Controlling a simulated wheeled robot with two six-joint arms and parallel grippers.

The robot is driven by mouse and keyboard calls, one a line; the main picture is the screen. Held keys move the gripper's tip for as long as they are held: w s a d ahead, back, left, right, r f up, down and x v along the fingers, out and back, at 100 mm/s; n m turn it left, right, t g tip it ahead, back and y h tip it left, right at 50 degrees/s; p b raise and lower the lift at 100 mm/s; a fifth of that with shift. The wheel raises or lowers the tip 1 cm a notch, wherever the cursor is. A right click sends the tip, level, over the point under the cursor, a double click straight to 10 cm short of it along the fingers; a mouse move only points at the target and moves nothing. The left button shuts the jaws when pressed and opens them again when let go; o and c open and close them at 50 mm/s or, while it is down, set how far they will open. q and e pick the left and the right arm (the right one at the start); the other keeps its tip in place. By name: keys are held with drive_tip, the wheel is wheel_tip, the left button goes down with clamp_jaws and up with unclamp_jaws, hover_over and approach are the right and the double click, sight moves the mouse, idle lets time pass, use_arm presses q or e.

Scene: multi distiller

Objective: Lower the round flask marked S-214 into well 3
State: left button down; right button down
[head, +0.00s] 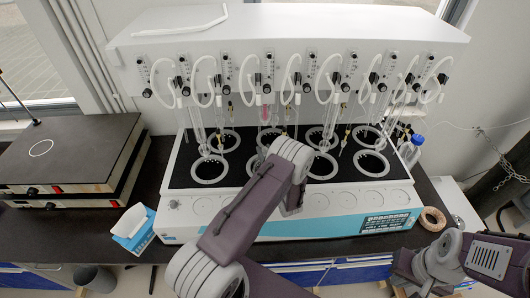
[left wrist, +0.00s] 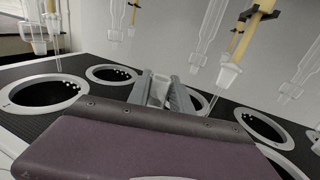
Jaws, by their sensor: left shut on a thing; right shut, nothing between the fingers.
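My left gripper (left wrist: 168,94) is shut on a pale, clear glass piece (left wrist: 157,92), apparently the round flask. Only a small part of it shows between the fingers, and no S-214 label is readable. In the head view my left arm reaches over the middle of the distiller (head: 190,200) and hides its gripper and most of the held glass. The wells are dark round openings with light rims, such as the front-left well (head: 210,168). In the left wrist view, wells lie left (left wrist: 45,92) and right (left wrist: 262,126) of the fingers. I cannot read which is well 3.
Glass tubes and yellow-topped joints (left wrist: 258,22) hang above the wells, close around the fingers. A black hotplate unit (head: 65,155) stands at left, with a blue-white box (head: 133,228) in front. A blue-capped bottle (head: 411,150) and a tan ring (head: 433,219) are at right.

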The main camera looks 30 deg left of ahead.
use_arm(q)
drive_tip(key=shift+f, duration=0.2)
idle(0.4)
drive_tip(key=c, duration=1.1)
unclamp_jaws()
drive_tip(key=shift+s+d, duration=0.1)
drive_tip(key=shift+d, duration=0.05)
drive_tip(key=b+v, duration=0.3)
drive_tip(key=v, duration=0.5)
drive_tip(key=shift+s+d, duration=0.25)
drive_tip(key=shift+s, duration=0.1)
drive_tip(key=shift+a, duration=0.1)
